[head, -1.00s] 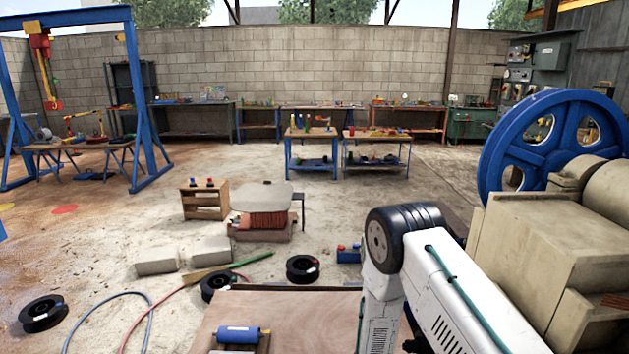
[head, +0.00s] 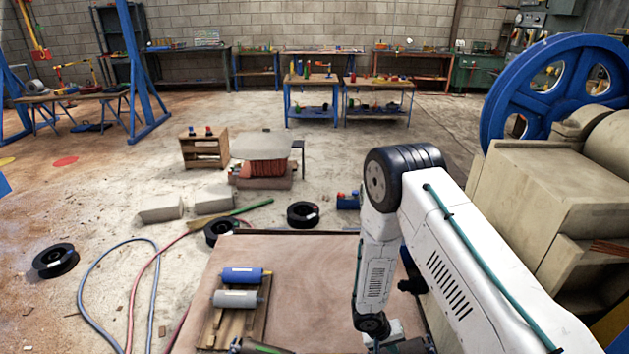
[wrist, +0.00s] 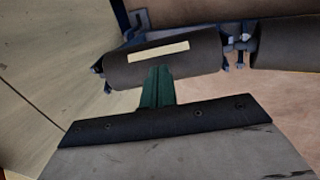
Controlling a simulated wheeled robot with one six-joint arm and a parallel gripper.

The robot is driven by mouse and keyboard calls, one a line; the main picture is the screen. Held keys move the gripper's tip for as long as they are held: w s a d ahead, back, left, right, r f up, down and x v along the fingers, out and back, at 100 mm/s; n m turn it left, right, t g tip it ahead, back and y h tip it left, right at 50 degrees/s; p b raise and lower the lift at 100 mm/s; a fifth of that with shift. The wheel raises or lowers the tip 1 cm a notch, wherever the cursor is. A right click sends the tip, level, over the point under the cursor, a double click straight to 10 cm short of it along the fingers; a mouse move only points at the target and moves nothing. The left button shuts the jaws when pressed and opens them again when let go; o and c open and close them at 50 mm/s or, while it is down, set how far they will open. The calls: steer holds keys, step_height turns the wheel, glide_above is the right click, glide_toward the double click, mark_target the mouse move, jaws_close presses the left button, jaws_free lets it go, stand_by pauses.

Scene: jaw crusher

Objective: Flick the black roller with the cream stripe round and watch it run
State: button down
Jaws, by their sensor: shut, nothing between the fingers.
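The black roller with the cream stripe (wrist: 165,60) lies across the upper middle of the wrist view, held at its ends by blue brackets (wrist: 241,42). The stripe faces me, slightly tilted. My gripper (wrist: 160,72) shows as green fingers closed together with nothing between them. Their tips overlap the roller's near edge, around the middle of its length. I cannot tell whether they touch it. In the head view I cannot make out this roller or my fingertips; my arm reaches down past the bottom edge.
A second dark roller (wrist: 288,42) sits to the right in the wrist view. In the head view, a blue roller (head: 243,275) and a grey roller (head: 237,299) lie on a wooden pallet on the brown tabletop (head: 310,270). The beige crusher (head: 540,195) with its blue flywheel (head: 497,95) stands at right.

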steer(key=s, duration=0.1)
steer(key=s+f, duration=0.1)
steer(key=s, duration=0.3)
steer(key=shift+s+d+f, duration=0.1)
steer(key=shift+d+f, duration=0.15)
steer(key=shift+d, duration=0.15)
steer(key=w, duration=1.3)
steer(key=shift+w, duration=0.3)
steer(key=shift+r, duration=0.1)
steer(key=d+r+v, duration=0.1)
steer(key=v, duration=0.7)
steer(key=shift+d+r, duration=0.15)
steer(key=shift+d, duration=0.05)
